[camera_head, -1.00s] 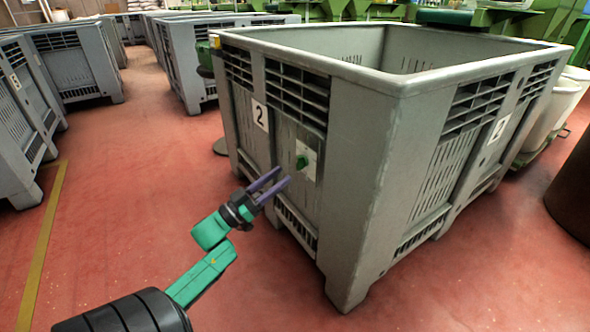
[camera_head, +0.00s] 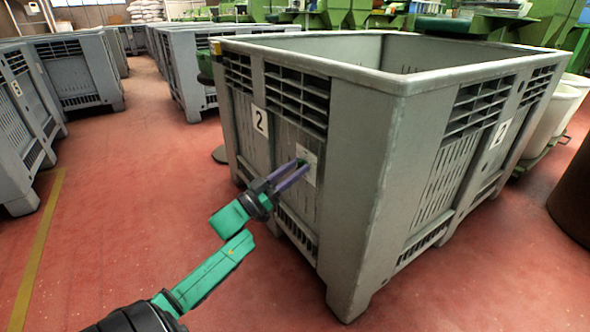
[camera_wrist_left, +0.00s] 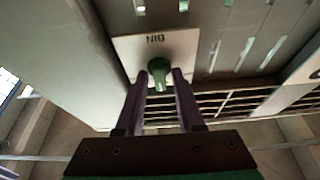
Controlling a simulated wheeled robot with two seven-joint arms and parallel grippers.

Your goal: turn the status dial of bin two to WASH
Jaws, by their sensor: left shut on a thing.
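Bin two (camera_head: 352,170) is a large grey plastic bin with a white "2" label (camera_head: 260,120) on its left face. On that face, right of the label, is a white plate (camera_head: 312,172) with the green dial. My left gripper (camera_head: 301,167) reaches the plate with its purple fingers. In the left wrist view the fingers close on both sides of the green dial knob (camera_wrist_left: 159,70), in front of the plate (camera_wrist_left: 125,46). Letters on the plate appear upside down there; the rest of its markings cannot be read. My right gripper is not in view.
More grey bins stand along the left (camera_head: 75,68) and behind (camera_head: 182,62). White tubs (camera_head: 563,100) and a dark round container (camera_head: 574,190) stand at the right. The red floor left of bin two is clear, with a yellow line (camera_head: 42,245).

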